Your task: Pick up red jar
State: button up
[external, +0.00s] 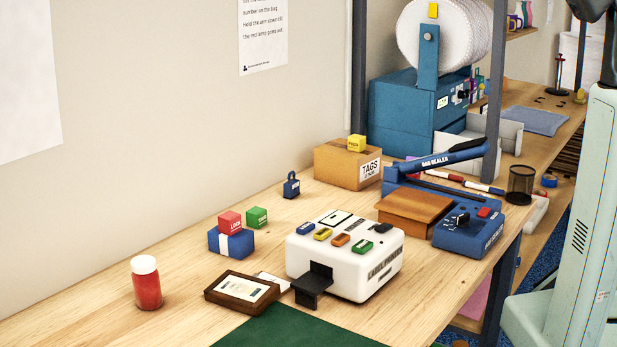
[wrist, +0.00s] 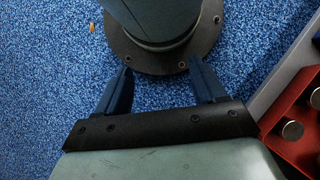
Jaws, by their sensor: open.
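The red jar (external: 147,287) has a white lid and stands upright on the wooden table at the left in the external view. Nothing touches it, and it does not show in the wrist view. My gripper (wrist: 158,82) shows in the wrist view with its two dark blue fingers spread apart and nothing between them. It is over the blue carpet, facing my own round base. In the external view my gripper is out of the picture; only part of my arm shows at the right edge, far from the jar.
Right of the jar are a brown framed card (external: 241,291), a blue box (external: 231,243) with red and green blocks, and a white label printer (external: 345,255). A blue bag sealer (external: 468,228) and a tags carton (external: 346,165) stand farther back.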

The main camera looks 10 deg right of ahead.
jog(key=o, duration=0.4)
